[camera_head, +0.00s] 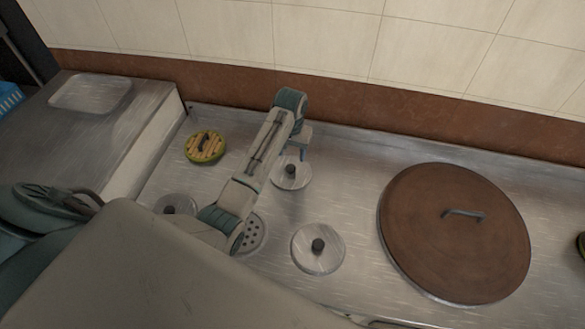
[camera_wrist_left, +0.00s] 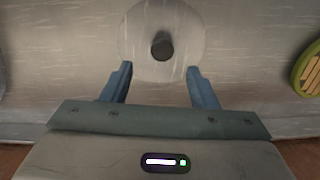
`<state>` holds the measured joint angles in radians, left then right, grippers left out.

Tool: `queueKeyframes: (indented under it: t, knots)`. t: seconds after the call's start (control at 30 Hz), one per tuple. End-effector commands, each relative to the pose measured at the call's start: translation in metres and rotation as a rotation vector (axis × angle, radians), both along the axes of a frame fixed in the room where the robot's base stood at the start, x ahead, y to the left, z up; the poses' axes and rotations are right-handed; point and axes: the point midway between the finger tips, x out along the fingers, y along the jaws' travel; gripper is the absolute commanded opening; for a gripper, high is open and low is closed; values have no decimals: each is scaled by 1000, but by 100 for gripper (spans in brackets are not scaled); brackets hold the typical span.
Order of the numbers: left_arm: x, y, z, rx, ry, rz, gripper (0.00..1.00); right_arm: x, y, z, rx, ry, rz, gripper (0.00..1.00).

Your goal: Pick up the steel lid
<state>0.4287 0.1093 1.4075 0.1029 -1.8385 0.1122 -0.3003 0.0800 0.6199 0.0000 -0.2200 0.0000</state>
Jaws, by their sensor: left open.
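Several round steel lids with black knobs lie on the steel counter. One steel lid (camera_head: 291,173) lies at the back, just below my left gripper (camera_head: 303,155) in the head view. The same lid (camera_wrist_left: 162,40) shows in the left wrist view, with its black knob ahead of and between the fingertips. My left gripper (camera_wrist_left: 161,70) is open and empty, its two blue fingers apart. Another steel lid (camera_head: 317,249) lies nearer the front, and a third (camera_head: 176,205) is partly hidden at the left. My right gripper is not in view.
A large brown lid (camera_head: 455,233) with a bar handle covers the right of the counter (camera_head: 350,190). A green-rimmed round item (camera_head: 205,147) lies at the back left. A perforated disc (camera_head: 252,234) is partly behind my arm. A tiled wall (camera_head: 320,40) bounds the back.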

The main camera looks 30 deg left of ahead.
Motion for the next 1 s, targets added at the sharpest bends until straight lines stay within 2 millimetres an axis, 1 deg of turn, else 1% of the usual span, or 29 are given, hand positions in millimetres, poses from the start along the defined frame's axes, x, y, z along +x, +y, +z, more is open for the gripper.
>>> queueKeyframes:
  t: [0.1, 0.27, 0.37, 0.53, 0.6, 0.7, 0.8, 0.97, 1.0]
  knots:
    - [0, 0, -16, 0, 2, 0, 54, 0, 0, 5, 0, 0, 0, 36]
    - [1, 0, -28, 0, 0, 0, 54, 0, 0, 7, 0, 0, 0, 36]
    - [1, 1, -35, 0, 1, 0, 54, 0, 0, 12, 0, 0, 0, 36]
    - [3, 4, -57, 0, 3, 0, 54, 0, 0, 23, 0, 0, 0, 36]
    - [3, 4, -67, 0, 2, -1, 54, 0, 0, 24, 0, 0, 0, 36]
    - [3, 4, -76, 0, 0, -1, 54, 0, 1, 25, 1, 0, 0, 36]
    - [3, 4, -80, 0, -2, -1, 54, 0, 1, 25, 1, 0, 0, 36]
    - [3, 4, -80, 0, -2, -1, 54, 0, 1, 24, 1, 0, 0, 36]
    - [3, 4, -80, 0, -2, -1, 50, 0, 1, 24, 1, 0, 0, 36]
